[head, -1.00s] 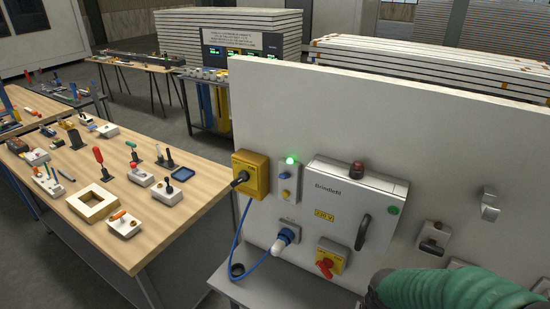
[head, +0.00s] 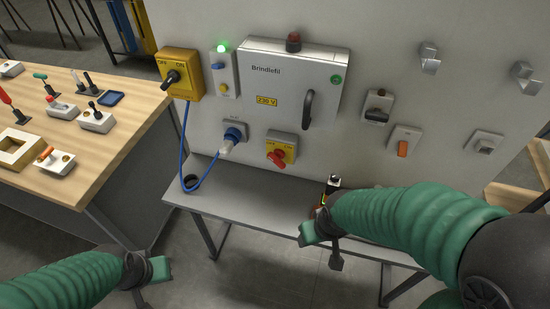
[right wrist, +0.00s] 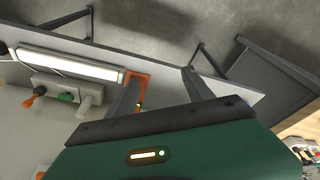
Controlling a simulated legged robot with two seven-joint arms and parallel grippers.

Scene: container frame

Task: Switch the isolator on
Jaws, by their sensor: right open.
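A yellow switch box (head: 180,75) marked OFF and ON, with a black rotary handle, is on the upright panel at the upper left in the head view. The handle's tip points to the lower left, on the OFF side. A second yellow switch (head: 281,149) with a red rotary handle is lower on the panel. I cannot tell by label which one is the isolator. My right gripper (head: 322,235) is in front of the bench, below and right of both switches. Its fingers (right wrist: 160,78) are open in the right wrist view. My left gripper (head: 148,275) is low at left, its fingers unclear.
A grey cabinet (head: 290,85) marked 230 V, a blue plug (head: 234,135) with its cable, several other switches and two hooks are on the panel. A narrow grey bench (head: 250,200) runs below. A wooden table (head: 110,150) with loose switches stands left.

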